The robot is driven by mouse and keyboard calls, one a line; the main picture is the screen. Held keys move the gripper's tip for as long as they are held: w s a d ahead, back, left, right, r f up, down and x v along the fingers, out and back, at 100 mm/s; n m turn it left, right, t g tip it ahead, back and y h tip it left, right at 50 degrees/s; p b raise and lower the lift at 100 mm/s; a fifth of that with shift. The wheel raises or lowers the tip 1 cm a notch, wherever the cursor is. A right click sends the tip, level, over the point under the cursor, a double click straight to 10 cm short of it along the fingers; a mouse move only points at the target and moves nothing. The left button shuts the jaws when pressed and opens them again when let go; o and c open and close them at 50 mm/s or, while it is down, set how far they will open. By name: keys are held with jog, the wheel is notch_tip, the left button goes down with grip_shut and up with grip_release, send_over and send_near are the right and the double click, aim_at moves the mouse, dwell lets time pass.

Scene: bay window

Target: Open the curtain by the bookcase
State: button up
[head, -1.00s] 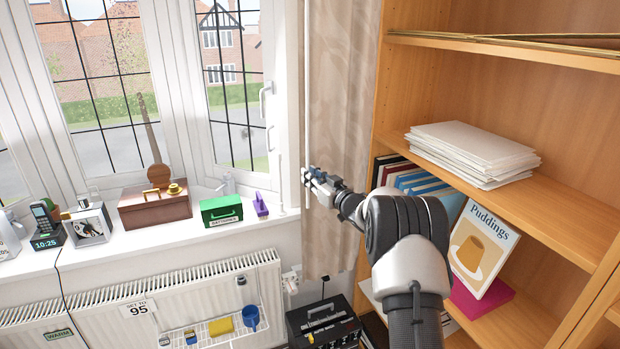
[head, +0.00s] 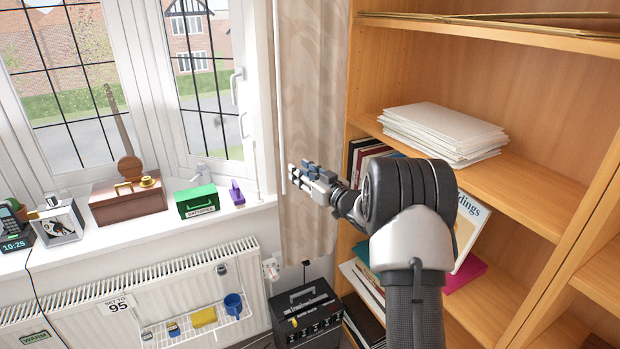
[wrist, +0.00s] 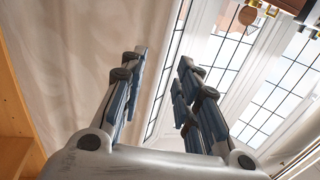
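The beige patterned curtain (head: 312,90) hangs in a narrow bunch between the window and the bookcase (head: 362,70). A thin white wand (head: 279,90) hangs along its left edge. My gripper (head: 292,174) is in front of the curtain, just right of the wand's lower part. I cannot tell whether they touch. In the wrist view my gripper (wrist: 163,58) has its two fingers apart, with nothing visible held between them. The curtain (wrist: 80,60) fills the left of that view, and the window panes (wrist: 235,50) show at the right.
The sill holds a green box (head: 196,201), a purple item (head: 236,192) and a brown case (head: 128,203). Below are a radiator (head: 190,285) and a black box (head: 305,315) on the floor. Shelves with paper (head: 443,132) and books stand close on the right.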

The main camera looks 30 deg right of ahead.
jog(key=shift+s+d, duration=0.2)
jog(key=shift+s, duration=0.85)
jog(key=shift+s+d, duration=0.2)
jog(key=shift+s, duration=0.8)
jog(key=s+a+r+m+g+h, duration=0.3)
jog(key=s+a+r+g+h, duration=0.3)
jog(key=s+r, duration=0.4)
jog(key=s+a+f+g+y, duration=0.1)
jog(key=s+a, duration=0.4)
jog(key=s, duration=0.6)
jog(key=s+a+f+g, duration=0.3)
jog(key=s+a+f, duration=0.2)
jog(key=s, duration=0.7)
jog(key=s+a+f+g+y, duration=0.1)
jog(key=s+a+f+g, duration=0.1)
jog(key=s+a, duration=0.4)
jog(key=s+g, duration=0.1)
jog(key=s, duration=0.4)
jog(key=shift+s+a+f+n+y, duration=0.15)
jog(key=shift+s+f+n+y, duration=0.15)
jog(key=shift+s+f+n, duration=0.1)
